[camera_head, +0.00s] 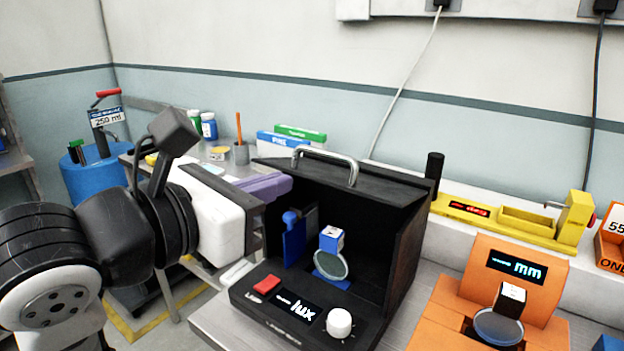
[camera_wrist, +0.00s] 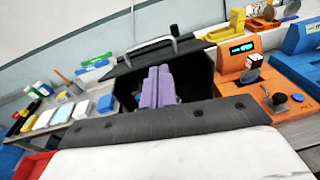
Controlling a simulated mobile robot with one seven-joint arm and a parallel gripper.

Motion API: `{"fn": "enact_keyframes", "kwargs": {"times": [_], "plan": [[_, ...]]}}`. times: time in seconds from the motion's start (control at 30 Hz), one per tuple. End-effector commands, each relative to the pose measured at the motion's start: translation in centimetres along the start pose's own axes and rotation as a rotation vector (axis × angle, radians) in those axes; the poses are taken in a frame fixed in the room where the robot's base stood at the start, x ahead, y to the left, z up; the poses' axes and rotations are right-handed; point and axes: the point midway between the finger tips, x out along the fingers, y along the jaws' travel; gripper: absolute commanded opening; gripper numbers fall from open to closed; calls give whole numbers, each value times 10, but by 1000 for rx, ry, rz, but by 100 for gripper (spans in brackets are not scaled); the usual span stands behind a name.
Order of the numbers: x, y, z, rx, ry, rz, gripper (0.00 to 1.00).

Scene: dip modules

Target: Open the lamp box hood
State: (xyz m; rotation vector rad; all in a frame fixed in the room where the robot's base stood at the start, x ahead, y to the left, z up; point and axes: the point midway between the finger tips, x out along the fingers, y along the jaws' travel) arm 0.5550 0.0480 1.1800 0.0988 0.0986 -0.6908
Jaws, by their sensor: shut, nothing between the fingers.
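The lamp box (camera_head: 400,250) is a black box on the bench in the middle of the head view. Its front is open to view, showing a blue holder and a round lens inside. Its black hood (camera_head: 375,181) lies across the top, with a grey metal handle (camera_head: 326,163). In the wrist view the hood (camera_wrist: 140,60) and handle (camera_wrist: 160,43) lie just beyond the fingertips. My gripper (camera_head: 288,182), with purple fingers, is shut and empty at the box's upper left, below the handle. It also shows in the wrist view (camera_wrist: 158,72). I cannot tell whether it touches the hood.
The box's front panel has a red button (camera_head: 267,284), a "lux" display and a white knob (camera_head: 339,323). An orange "mm" device (camera_head: 515,262) stands close at right. A yellow instrument (camera_head: 510,220) is behind it. Boxes and jars stand at the back left.

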Motion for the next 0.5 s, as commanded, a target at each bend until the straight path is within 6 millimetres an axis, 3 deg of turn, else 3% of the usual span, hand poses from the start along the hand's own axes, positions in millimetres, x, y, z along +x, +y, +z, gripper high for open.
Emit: {"fn": "enact_keyframes", "kwargs": {"times": [0.17, 0.5], "plan": [[1, 10, -8, -63, -10, 71, 0], [59, 13, -5, -63, -9, 64, 0]]}}
